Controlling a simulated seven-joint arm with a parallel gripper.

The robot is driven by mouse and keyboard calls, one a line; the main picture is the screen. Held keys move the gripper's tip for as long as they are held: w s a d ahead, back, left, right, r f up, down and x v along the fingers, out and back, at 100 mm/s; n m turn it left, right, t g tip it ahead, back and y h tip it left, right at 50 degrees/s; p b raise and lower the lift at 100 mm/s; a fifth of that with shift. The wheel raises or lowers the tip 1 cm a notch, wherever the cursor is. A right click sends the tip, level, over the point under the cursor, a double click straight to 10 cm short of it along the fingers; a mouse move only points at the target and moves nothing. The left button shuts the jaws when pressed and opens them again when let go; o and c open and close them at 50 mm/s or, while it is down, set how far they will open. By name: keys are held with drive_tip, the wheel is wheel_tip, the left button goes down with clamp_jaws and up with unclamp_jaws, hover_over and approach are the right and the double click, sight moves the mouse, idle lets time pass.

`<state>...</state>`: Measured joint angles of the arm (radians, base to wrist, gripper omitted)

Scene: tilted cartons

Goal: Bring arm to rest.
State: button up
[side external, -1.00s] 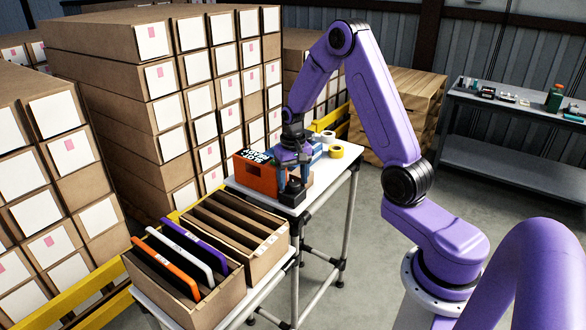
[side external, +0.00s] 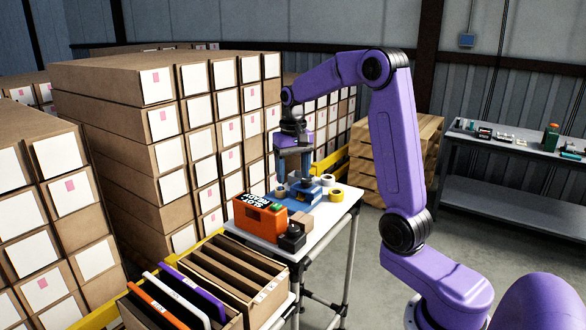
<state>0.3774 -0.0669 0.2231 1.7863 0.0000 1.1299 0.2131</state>
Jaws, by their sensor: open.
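My gripper (side external: 293,170) points down above the far part of the small white-topped table (side external: 330,222). Its two blue fingers are apart, with nothing visible between them. Below and around its tips is a blue object (side external: 312,194) on the table; I cannot tell whether the fingers touch it. An orange box (side external: 259,217) with a black and white label stands in front of it. A carton (side external: 222,290) with brown dividers and another with orange, white and purple panels (side external: 194,287) sit tilted at the lower left.
Yellow and white tape rolls (side external: 336,195) and a small black item (side external: 292,237) lie on the table. Tall stacks of boxes (side external: 140,135) stand close on the left. A grey bench (side external: 510,190) with small items is at the right. Floor between is clear.

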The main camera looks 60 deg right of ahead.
drive_tip(key=shift+r, duration=0.4)
drive_tip(key=s+a+f+n, duration=0.1)
drive_tip(key=s+a+n, duration=0.4)
drive_tip(key=a, duration=0.4)
drive_tip(key=s+a+n, duration=0.4)
drive_tip(key=s+a, duration=0.1)
drive_tip(key=a, duration=0.3)
drive_tip(key=s+a+f+n, duration=0.2)
drive_tip(key=s+n, duration=0.2)
drive_tip(key=s, duration=0.5)
drive_tip(key=s+a+f+n, duration=0.1)
drive_tip(key=s+n, duration=0.4)
drive_tip(key=s, duration=0.5)
drive_tip(key=shift+a+f+n, duration=0.3)
drive_tip(key=shift+a+f, duration=0.05)
drive_tip(key=shift+a, duration=0.05)
